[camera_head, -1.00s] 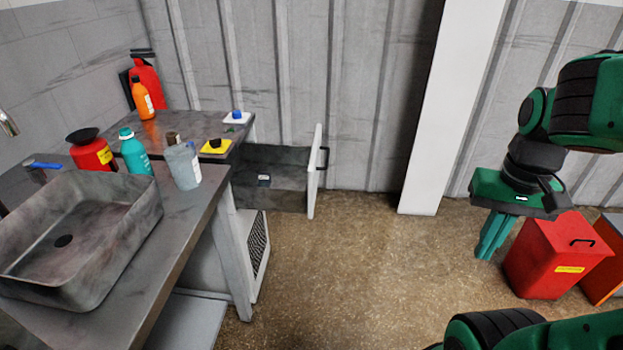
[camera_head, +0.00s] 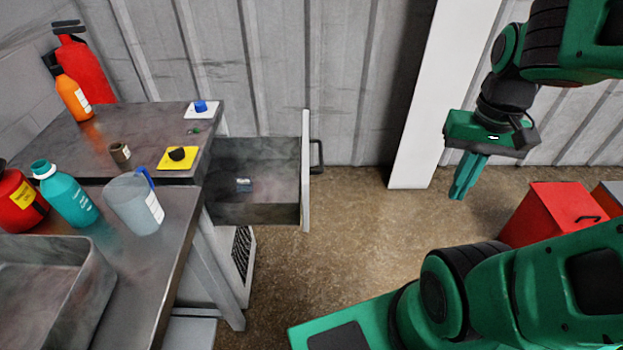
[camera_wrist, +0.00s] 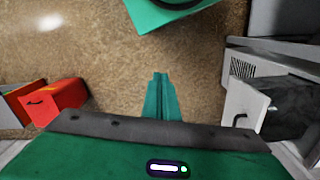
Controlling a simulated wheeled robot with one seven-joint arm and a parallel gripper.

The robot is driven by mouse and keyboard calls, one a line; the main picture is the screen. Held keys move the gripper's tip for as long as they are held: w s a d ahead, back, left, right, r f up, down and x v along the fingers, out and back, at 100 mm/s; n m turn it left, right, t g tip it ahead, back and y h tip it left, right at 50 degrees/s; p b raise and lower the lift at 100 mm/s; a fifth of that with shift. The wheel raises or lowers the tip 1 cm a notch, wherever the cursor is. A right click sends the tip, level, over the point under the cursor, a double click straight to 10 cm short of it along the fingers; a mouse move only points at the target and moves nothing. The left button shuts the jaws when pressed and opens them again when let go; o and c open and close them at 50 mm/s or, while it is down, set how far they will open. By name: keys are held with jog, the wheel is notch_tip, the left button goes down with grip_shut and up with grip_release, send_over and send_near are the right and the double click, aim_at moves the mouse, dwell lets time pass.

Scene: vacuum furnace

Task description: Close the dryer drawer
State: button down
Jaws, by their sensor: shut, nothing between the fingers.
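The dryer drawer (camera_head: 255,212) stands pulled out to the right of the bench in the head view, a grey box with a white front panel (camera_head: 306,172) and a dark handle (camera_head: 318,157). A small dark item (camera_head: 244,185) lies inside it. In the wrist view the drawer front (camera_wrist: 243,110) and its handle (camera_wrist: 239,120) show at the right. My gripper (camera_head: 459,192) is green, points down and is shut and empty. It hangs in the air well right of the handle. In the wrist view its fingers (camera_wrist: 160,85) are together, apart from the drawer.
A bench (camera_head: 95,150) at left carries bottles, a grey jug (camera_head: 133,206) and a sink (camera_head: 50,285). A red bin (camera_head: 550,212) stands at the right. The floor between is clear.

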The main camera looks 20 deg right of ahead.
jog(key=shift+d, duration=0.15)
jog(key=w+a+f+m+y, duration=0.1)
jog(key=w+a+f+m, duration=0.35)
jog(key=w, duration=0.35)
jog(key=w+a+f+m+t+y, duration=0.1)
jog(key=w+a+f+m+y, duration=0.2)
jog(key=w+m, duration=0.4)
jog(key=w+a+f+m, duration=0.4)
jog(key=w+f, duration=0.1)
jog(key=w, duration=0.5)
jog(key=w+a+f, duration=0.2)
jog(key=a+f, duration=0.5)
jog(key=f, duration=0.2)
jog(key=shift+w+f+t, duration=0.2)
jog(key=shift+t, duration=0.1)
